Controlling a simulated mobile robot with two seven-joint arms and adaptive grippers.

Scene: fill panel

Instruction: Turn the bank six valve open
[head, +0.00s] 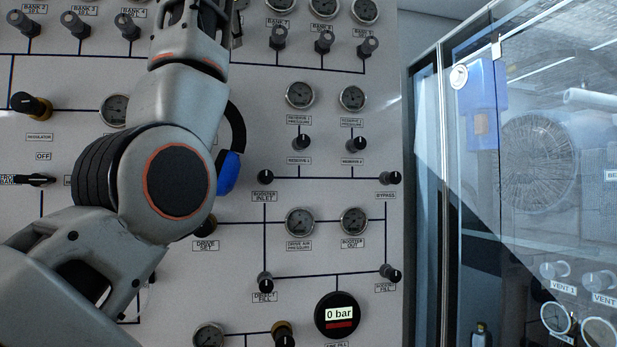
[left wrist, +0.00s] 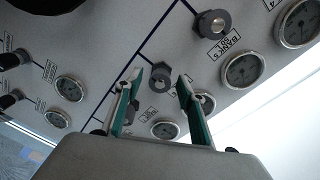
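In the left wrist view, my left gripper (left wrist: 160,84) is open, its two teal-lined fingers on either side of a dark valve knob (left wrist: 160,74). I cannot tell whether they touch it, and its label is too small to read. The neighbouring knob (left wrist: 213,23) has a label that seems to read Bank 5. In the head view my left arm covers the panel where banks five and six would be, between the Bank 4 knob (head: 127,25) and the Bank 7 knob (head: 279,38). The left gripper's fingers are not visible there. My right gripper is not in view.
Gauges (left wrist: 243,70) stand beside the bank knobs. Lower on the panel are more knobs, gauges and a 0 bar display (head: 338,314). A black and blue curved object (head: 230,172) shows partly behind my arm. A glass-fronted enclosure (head: 530,170) stands to the right.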

